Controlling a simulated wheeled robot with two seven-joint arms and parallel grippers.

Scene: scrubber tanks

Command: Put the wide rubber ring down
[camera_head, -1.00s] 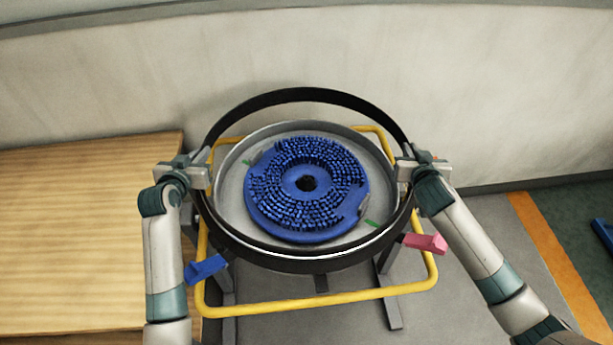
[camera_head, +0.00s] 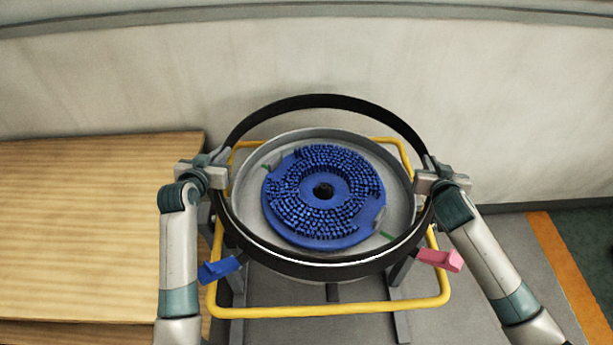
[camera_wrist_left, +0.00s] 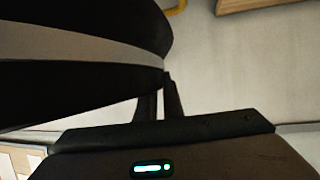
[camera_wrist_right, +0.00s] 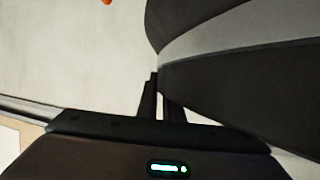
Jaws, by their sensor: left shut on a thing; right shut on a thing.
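The wide black rubber ring (camera_head: 325,101) is held between my two grippers, around and above the round grey tank with the blue brush disc. My left gripper (camera_head: 222,180) is shut on the ring's left side. My right gripper (camera_head: 427,180) is shut on its right side. In the left wrist view the ring (camera_wrist_left: 90,90) fills the upper left, with the fingers at its edge. In the right wrist view the ring (camera_wrist_right: 250,85) fills the upper right. Whether the ring touches anything below cannot be told.
The grey tank (camera_head: 247,195) holds a blue brush disc (camera_head: 325,200) and stands on a yellow tube frame (camera_head: 330,309). A blue lever (camera_head: 219,268) and a pink lever (camera_head: 441,260) stick out at its front. A wooden table (camera_head: 90,230) is at left; a wall (camera_head: 500,100) is behind.

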